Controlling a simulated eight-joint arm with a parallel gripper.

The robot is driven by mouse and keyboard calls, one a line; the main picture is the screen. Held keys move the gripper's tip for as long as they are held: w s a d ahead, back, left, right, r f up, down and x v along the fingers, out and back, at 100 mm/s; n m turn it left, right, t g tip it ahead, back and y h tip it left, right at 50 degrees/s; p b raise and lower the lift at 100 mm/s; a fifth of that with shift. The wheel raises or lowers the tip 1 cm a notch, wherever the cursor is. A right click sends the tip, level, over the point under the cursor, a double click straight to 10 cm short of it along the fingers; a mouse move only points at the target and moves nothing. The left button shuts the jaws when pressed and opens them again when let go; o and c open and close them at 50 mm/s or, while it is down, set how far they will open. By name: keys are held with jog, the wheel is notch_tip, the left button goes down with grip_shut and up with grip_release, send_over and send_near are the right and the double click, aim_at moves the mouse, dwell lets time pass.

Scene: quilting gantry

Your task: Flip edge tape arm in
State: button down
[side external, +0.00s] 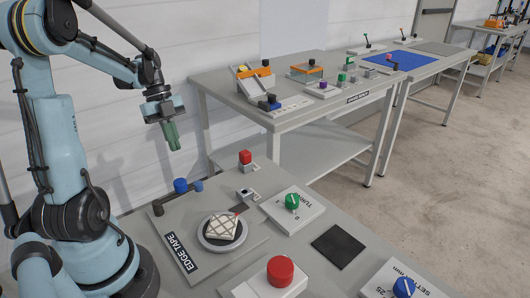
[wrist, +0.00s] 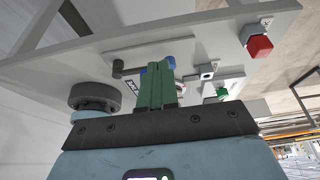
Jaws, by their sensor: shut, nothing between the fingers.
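The edge tape station (side external: 218,262) is a grey plate lettered EDGE TAPE. A round grey turntable (side external: 206,245) on it carries a white quilted square (side external: 223,227). The edge tape arm, with a blue knob (side external: 181,185) and a smaller blue end piece (side external: 198,186), runs from a dark post (side external: 158,208) along the plate's back, apart from the square. My gripper (side external: 174,148) has green fingers, shut and empty, pointing down in the air above and behind the blue knob. In the wrist view, the fingers (wrist: 157,72) partly cover the station, and the dark post (wrist: 117,68) shows to their left.
A green dial (side external: 292,201), a dark pad (side external: 338,246), a large red button (side external: 280,271) and a blue dial (side external: 403,287) lie right. Air around my gripper is clear.

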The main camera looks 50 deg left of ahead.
aim_at(180, 190)
jog(key=d+f, duration=0.2)
jog(key=f, duration=0.1)
jog(key=d+f, duration=0.3)
jog(key=shift+d, duration=0.7)
